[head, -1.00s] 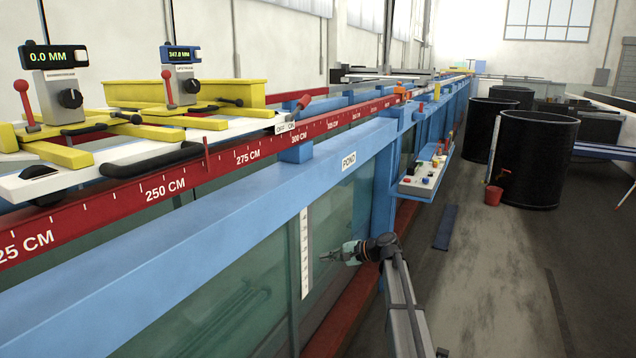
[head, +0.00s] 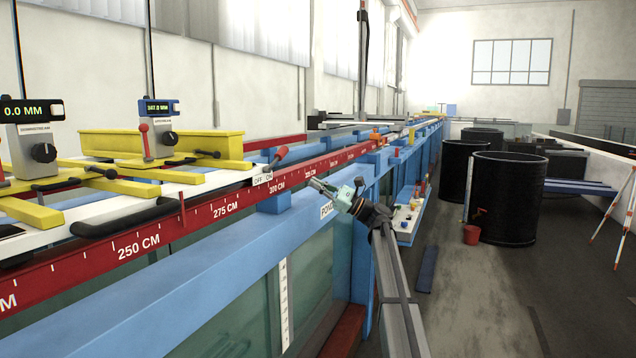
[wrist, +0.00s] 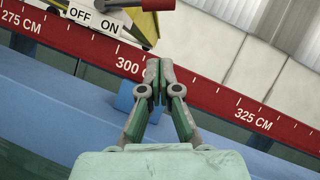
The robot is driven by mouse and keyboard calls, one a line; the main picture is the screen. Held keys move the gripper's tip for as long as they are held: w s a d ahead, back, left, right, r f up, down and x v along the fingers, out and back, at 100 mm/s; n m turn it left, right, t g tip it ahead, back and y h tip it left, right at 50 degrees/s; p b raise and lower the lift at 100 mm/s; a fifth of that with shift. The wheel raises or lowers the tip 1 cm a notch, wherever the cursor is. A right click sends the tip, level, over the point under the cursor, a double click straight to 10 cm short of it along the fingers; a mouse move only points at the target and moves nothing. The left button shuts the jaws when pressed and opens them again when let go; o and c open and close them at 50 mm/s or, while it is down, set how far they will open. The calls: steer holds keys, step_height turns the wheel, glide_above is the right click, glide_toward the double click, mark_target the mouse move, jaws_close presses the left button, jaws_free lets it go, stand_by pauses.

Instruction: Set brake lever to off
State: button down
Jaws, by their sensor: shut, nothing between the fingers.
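The brake lever (head: 281,153) has a red grip and stands at the right end of the white carriage, by the OFF/ON label (head: 262,179). In the wrist view the lever (wrist: 157,4) is cut by the top edge. It leans toward the ON side of the label (wrist: 95,19). My gripper (head: 312,183) is shut and empty, to the right of the lever and slightly lower. In the wrist view my gripper (wrist: 159,64) points at the red rail near the 300 CM mark, below and apart from the lever.
The red scale rail (head: 222,209) runs along the blue flume frame (head: 190,272). A control panel (head: 407,213) with buttons hangs beyond my arm. Black tanks (head: 507,198) stand on the floor at right.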

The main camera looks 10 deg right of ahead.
mark_target(276, 159)
steer(key=w+a+r+p, duration=0.2)
steer(key=a+r+p, duration=0.2)
steer(key=a+r, duration=0.2)
steer(key=shift+a+r, duration=0.35)
steer(key=shift+a, duration=0.5)
